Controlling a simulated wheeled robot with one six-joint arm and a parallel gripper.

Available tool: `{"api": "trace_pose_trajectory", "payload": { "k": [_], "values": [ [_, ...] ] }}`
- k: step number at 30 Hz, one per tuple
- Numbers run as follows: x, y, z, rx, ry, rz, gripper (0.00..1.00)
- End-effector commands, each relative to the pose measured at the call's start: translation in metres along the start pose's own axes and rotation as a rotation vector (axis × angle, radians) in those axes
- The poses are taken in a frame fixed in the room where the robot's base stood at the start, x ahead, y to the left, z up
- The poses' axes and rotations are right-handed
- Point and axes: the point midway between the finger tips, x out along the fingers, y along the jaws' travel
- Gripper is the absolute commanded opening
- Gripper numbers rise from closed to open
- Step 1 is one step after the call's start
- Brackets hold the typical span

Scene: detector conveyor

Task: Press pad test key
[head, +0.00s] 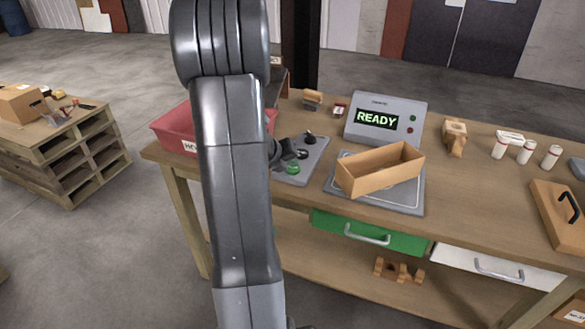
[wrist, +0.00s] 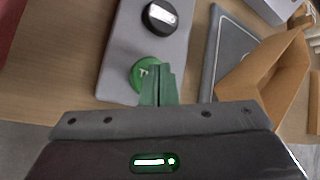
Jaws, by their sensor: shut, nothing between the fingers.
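The round green key (head: 292,169) with a light mark on it is on a grey panel (head: 313,160), towards its front. In the wrist view the same key (wrist: 140,71) shows just beyond my fingertips, which cover its lower right part. A black knob (head: 309,138) is further back on the panel; it also shows in the wrist view (wrist: 160,16). My gripper (wrist: 158,72) is shut and empty, pointing at the key's right edge. I cannot tell whether the fingertips touch the key. In the head view my arm hides part of the gripper.
A grey detector box (head: 388,104) behind the panel shows READY. An open cardboard box (head: 378,178) sits on a grey plate (head: 407,200) to the right. A red bin (head: 172,128) is left of my arm. White bottles (head: 525,152) stand further right.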

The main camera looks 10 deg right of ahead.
Motion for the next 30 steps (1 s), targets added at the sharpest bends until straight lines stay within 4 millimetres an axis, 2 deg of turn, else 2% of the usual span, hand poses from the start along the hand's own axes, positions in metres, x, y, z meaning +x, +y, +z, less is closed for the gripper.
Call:
{"api": "trace_pose_trajectory", "payload": {
  "k": [18,30],
  "values": [
    [0.003,0.002,-0.002,0.0,0.001,0.0,0.0],
    [-0.009,-0.007,0.007,0.0,0.001,0.0,0.0]
  ]
}}
